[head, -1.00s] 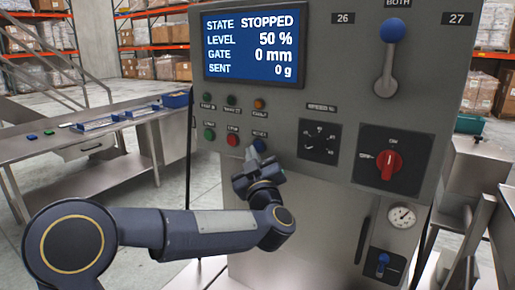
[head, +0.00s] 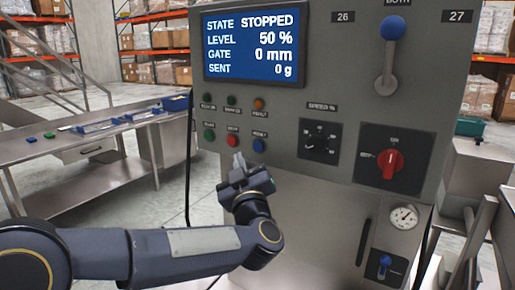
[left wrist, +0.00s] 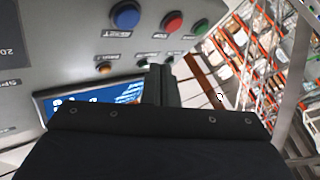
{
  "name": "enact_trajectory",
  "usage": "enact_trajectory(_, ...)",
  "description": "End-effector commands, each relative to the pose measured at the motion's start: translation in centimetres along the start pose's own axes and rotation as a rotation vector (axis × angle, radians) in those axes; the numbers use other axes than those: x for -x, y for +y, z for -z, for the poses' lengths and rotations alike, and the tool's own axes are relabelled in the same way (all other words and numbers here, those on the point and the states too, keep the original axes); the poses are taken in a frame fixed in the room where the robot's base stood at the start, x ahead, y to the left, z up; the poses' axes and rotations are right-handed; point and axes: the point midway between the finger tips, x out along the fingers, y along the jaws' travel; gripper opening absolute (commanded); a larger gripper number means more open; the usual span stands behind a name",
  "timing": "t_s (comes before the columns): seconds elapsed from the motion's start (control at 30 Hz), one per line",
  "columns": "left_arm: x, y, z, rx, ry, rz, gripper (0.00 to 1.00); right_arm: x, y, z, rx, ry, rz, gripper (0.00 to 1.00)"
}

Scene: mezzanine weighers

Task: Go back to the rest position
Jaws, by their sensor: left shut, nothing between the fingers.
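My left gripper (head: 239,163) is shut and empty in the head view. It is just below the row of buttons on the grey control panel (head: 330,75), apart from the blue button (head: 259,145) and the red button (head: 232,140). In the left wrist view its shut fingers (left wrist: 160,80) point toward the panel, with the blue button (left wrist: 125,15) and red button (left wrist: 173,22) beyond them. The display (head: 253,45) reads STOPPED, level 50 %, gate 0 mm, sent 0 g. My right gripper is not in view.
A red rotary switch (head: 389,163), a speed dial (head: 320,142) and a blue-knobbed lever (head: 391,50) are on the panel. A black cable (head: 189,160) hangs along its left edge. A steel table (head: 85,147) with blue trays stands at left. A steel hopper (head: 478,160) stands at right.

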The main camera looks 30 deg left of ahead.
Motion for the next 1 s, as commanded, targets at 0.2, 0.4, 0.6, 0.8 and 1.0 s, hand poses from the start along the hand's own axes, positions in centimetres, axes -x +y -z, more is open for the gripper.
enact_trajectory(0.2, 0.0, 0.0, 0.0, 0.000, 0.000, 0.000, 0.00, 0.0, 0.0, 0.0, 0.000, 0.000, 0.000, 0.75)
enact_trajectory(0.4, 0.0, 0.0, 0.0, 0.000, 0.000, 0.000, 0.00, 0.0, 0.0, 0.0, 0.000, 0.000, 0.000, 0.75)
enact_trajectory(0.6, 0.7, 1.4, 0.2, 0.006, -0.069, -0.117, 0.00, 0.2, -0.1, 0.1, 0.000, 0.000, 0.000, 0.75)
enact_trajectory(0.8, 5.6, 3.4, -1.5, -0.021, -0.366, -0.405, 0.00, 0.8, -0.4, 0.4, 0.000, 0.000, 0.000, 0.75)
enact_trajectory(1.0, 14.3, 0.2, -5.1, -0.100, -0.796, -0.554, 0.00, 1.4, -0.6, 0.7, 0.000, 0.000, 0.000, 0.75)
